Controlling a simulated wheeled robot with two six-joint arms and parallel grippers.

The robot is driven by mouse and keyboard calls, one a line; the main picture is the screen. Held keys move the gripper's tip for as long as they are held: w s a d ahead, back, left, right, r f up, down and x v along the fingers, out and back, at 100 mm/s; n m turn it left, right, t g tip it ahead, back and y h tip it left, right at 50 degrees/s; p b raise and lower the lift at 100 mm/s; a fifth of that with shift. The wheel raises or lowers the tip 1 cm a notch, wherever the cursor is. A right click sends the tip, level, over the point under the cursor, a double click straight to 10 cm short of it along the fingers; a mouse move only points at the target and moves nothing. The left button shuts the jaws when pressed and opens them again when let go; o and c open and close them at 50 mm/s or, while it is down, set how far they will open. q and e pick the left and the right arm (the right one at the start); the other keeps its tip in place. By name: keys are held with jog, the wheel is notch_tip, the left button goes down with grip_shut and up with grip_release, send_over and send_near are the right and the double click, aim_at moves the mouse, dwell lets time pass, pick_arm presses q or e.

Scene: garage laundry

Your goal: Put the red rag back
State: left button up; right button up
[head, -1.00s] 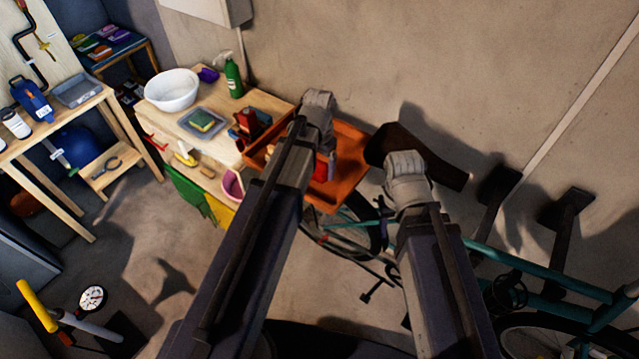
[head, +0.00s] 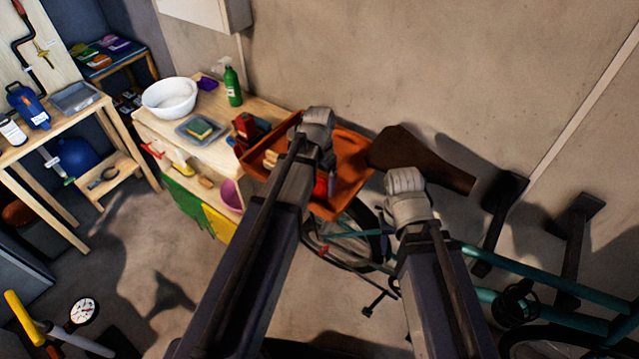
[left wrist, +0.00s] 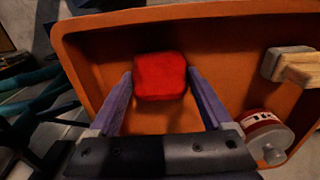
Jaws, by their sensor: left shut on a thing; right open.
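The red rag (left wrist: 160,77) is a folded, rounded red block in the left wrist view. It sits between the two purple fingers of my left gripper (left wrist: 160,74), which is shut on it. The rag is over the floor of the orange tray (left wrist: 225,30); I cannot tell whether it touches. In the head view the tray (head: 352,150) is partly covered by my left arm, and a bit of red (head: 320,187) shows beside the left gripper (head: 327,182). My right gripper (head: 405,188) is right of the tray, with its fingers hidden below the wrist.
A red-and-white can (left wrist: 265,135) and a wooden-handled brush (left wrist: 292,65) lie in the tray. The wooden bench (head: 215,165) left of it holds a white basin (head: 170,96), a sponge dish and a green bottle (head: 232,85). A teal bicycle (head: 540,265) stands at right.

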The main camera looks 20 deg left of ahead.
aim_at(319, 178)
pick_arm(q)
jog(key=o, duration=1)
jog(key=shift+r, duration=0.1)
notch_tip(319, 178, up, 12)
jog(key=p, duration=1.2)
jog(key=shift+y, duration=0.6)
jog(key=s+d, duration=0.3)
jog(key=s, duration=0.1)
jog(key=s+d, duration=0.4)
jog(key=s, duration=0.1)
jog(key=s+d, duration=0.3)
jog(key=s, duration=0.2)
jog(key=shift+s+d, duration=0.15)
jog(key=shift+d, duration=0.1)
